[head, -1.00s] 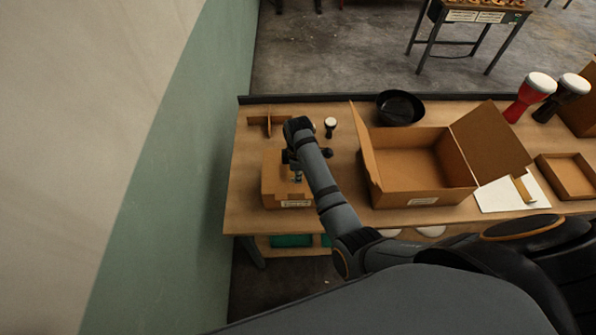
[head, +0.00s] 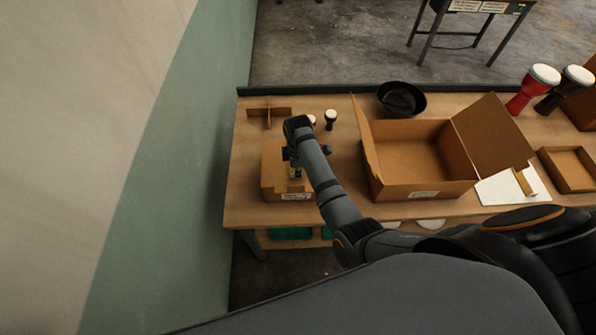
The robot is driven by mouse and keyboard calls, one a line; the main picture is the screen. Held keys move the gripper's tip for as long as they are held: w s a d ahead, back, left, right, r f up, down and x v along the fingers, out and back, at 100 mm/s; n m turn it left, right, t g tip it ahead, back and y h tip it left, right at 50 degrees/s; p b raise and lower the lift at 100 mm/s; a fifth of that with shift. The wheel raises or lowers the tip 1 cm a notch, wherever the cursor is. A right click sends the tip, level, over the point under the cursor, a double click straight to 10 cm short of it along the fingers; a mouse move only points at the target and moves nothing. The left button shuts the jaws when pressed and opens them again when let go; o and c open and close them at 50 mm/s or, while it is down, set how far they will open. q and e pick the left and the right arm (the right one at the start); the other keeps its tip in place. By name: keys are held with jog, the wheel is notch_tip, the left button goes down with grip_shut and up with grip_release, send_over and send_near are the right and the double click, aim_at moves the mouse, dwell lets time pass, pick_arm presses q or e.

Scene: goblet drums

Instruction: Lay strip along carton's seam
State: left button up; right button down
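A small closed brown carton (head: 271,178) with a label on its front sits at the left end of the table. My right gripper (head: 295,174) points down over the carton's top, close above or touching it. A small yellowish patch shows at its fingertips; I cannot tell whether this is a held strip or whether the fingers are shut. The arm hides part of the carton and its seam. A tan strip-like piece (head: 525,184) lies on a white sheet (head: 497,191) at the right. My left gripper is not in view.
A large open box (head: 408,160) stands right of the arm, its flaps raised. Behind are a black bowl (head: 401,99), a small drum (head: 331,119) and a cardboard cross divider (head: 267,112). A red drum (head: 531,90) and shallow tray (head: 570,168) are at the right. A wall borders the left.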

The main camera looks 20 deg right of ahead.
jog(key=shift+f, duration=0.25)
jog(key=shift+f, duration=0.25)
jog(key=c, duration=1.4)
grip_release()
jog(key=shift+c, duration=0.2)
notch_tip(320, 180, up, 12)
